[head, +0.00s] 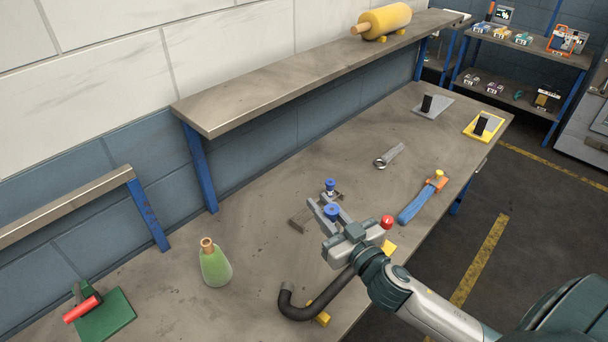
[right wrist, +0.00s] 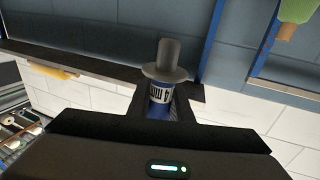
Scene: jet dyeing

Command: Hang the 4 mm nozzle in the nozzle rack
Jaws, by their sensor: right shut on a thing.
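The 4 mm nozzle (right wrist: 160,92) is blue with a white "4 mm" label and a grey flange and tip. It sits between the fingers of my right gripper (right wrist: 164,108) in the right wrist view. In the head view my right gripper (head: 326,204) is shut on it, and its blue part (head: 332,211) shows at the fingers. Another blue-topped piece (head: 330,184) stands behind the fingers. I cannot tell whether the held nozzle touches the rack. My left gripper is out of view.
On the bench (head: 262,240) are a green bottle (head: 215,267), a black bent hose (head: 300,313), a wrench (head: 389,156), a blue-orange tool (head: 422,200) and a red knob (head: 387,222). A shelf (head: 250,101) runs along the wall. The bench between bottle and gripper is clear.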

